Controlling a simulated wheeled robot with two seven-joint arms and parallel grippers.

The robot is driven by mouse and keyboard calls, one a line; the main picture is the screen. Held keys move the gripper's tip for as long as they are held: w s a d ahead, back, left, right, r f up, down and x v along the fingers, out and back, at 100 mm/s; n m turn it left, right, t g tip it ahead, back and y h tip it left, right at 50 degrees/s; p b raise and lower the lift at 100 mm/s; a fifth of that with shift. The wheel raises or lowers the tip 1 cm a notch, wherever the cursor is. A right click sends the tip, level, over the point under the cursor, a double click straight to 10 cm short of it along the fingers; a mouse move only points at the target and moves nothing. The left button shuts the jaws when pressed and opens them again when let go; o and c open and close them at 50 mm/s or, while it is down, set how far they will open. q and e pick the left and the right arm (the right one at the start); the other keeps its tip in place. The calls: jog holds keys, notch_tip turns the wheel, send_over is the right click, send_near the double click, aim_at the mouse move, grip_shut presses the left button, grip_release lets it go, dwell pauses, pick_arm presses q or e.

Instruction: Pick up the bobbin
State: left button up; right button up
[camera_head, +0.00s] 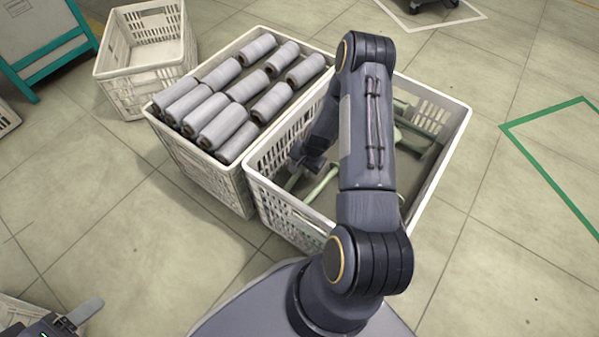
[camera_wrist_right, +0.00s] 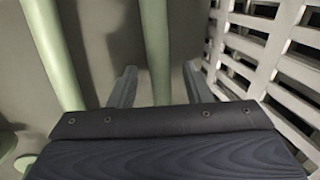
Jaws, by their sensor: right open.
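Pale green bobbins (camera_head: 319,186) lie in the right white crate (camera_head: 282,217). My right arm reaches into this crate and hides much of its inside. My right gripper (camera_head: 300,160) is low inside, near the crate's left wall. In the right wrist view the gripper (camera_wrist_right: 160,86) is open, and one green bobbin shaft (camera_wrist_right: 156,45) runs between its two fingers without visible grip. A second green shaft (camera_wrist_right: 52,50) lies left of the fingers. My left gripper (camera_head: 84,312) is partly in view at the bottom left; its opening cannot be made out.
A white crate (camera_head: 205,180) full of grey wound rolls (camera_head: 222,123) stands directly left of the right crate. An empty white crate (camera_head: 143,77) is behind it. The slatted crate wall (camera_wrist_right: 262,60) is close on the gripper's right in the wrist view. Floor at right is clear.

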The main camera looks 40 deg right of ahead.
jog(key=shift+c, duration=0.3)
grip_shut()
jog(key=shift+r, duration=0.1)
